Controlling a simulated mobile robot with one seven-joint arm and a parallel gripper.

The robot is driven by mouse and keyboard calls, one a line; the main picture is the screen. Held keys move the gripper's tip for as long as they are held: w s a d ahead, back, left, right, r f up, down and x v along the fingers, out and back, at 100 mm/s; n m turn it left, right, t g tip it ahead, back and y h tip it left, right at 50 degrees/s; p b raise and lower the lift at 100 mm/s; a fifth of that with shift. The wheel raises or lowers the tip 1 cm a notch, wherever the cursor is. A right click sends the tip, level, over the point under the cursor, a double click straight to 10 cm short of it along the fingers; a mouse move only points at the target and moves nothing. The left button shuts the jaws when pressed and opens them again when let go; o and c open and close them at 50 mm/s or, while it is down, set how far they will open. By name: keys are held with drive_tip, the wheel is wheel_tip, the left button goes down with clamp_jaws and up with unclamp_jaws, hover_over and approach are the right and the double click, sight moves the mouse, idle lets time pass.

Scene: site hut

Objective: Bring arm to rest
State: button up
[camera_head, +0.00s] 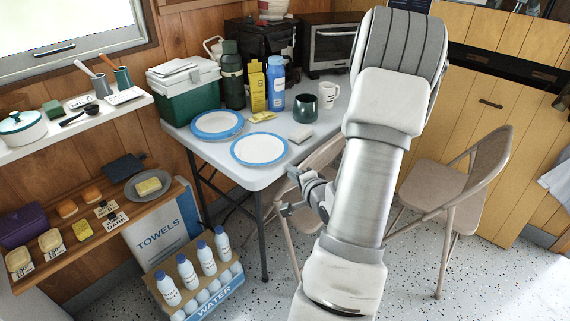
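My arm rises through the right middle of the head view, its big grey and white links in front of the table and chairs. My gripper (289,190) shows at the left side of the arm, by the near right corner of the folding table (262,178). Its two fingers stand apart, pointing left, and I see nothing between them. Part of the gripper's base is hidden behind my arm link.
The table holds blue-rimmed plates (259,148), a mug (328,94), bottles and a green cooler (184,90). Folding chairs stand beside (461,180) and behind my arm. A wooden shelf (90,240) is left. A water crate (207,292) sits on the floor. Open floor lies at lower right.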

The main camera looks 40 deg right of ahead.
drive_tip(key=shift+v, duration=1)
